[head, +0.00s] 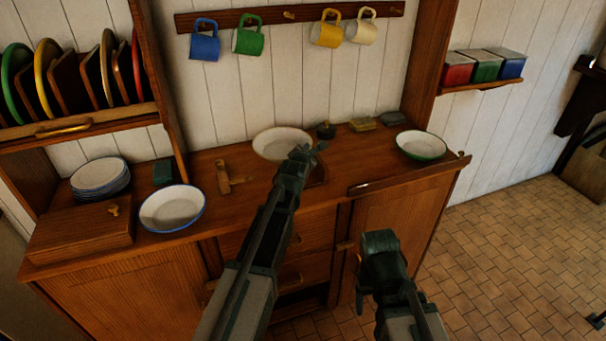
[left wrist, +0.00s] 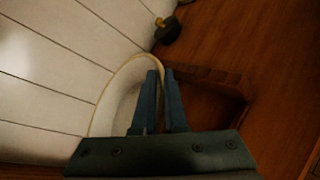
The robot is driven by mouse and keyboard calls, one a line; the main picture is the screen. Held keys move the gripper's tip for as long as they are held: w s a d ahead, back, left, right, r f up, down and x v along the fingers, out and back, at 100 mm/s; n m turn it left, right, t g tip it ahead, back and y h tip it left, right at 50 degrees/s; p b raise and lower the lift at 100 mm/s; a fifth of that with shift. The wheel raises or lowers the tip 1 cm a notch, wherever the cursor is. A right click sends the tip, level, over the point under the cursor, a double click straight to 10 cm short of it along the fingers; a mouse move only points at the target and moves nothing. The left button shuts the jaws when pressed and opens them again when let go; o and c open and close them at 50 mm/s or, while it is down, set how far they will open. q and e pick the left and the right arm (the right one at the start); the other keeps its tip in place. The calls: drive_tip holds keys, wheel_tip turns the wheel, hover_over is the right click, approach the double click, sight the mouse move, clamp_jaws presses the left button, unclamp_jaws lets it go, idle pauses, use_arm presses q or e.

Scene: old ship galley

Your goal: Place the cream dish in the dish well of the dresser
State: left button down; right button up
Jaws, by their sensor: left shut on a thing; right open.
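The cream dish (head: 275,141) is at the back middle of the dresser top (head: 250,190), close to the white wall. My left gripper (head: 304,153) is shut on its right rim; in the left wrist view the rim of the dish (left wrist: 119,88) runs between the two fingers (left wrist: 162,95). A wooden-edged frame with a dark inside, seemingly the dish well (left wrist: 222,79), shows beside and under the dish. My fingers and arm hide part of it, and I cannot tell whether the dish is touching it. My right gripper (head: 380,250) is open and empty in front of the dresser.
A blue-rimmed dish (head: 172,208) and a wooden peg piece (head: 224,178) lie left; a green-rimmed dish (head: 421,145) stands right. A small black round thing (head: 326,130) and a yellowish block (head: 362,124) are behind. Mugs (head: 248,37) hang above.

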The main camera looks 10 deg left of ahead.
use_arm(q)
drive_tip(key=shift+f+b, duration=3.1)
drive_tip(key=shift+f, duration=0.6)
use_arm(e)
wheel_tip(320, 180, down, 7)
drive_tip(key=shift+f, duration=0.2)
use_arm(q)
drive_tip(key=shift+f, duration=0.1)
drive_tip(key=c, duration=1)
unclamp_jaws()
drive_tip(key=shift+o, duration=0.2)
drive_tip(key=shift+s+r, duration=0.1)
drive_tip(key=shift+r, duration=0.15)
drive_tip(key=p+v, duration=0.3)
drive_tip(key=v, duration=0.8)
drive_tip(key=shift+s+p, duration=0.4)
use_arm(e)
wheel_tip(320, 180, up, 4)
drive_tip(key=shift+f, duration=0.15)
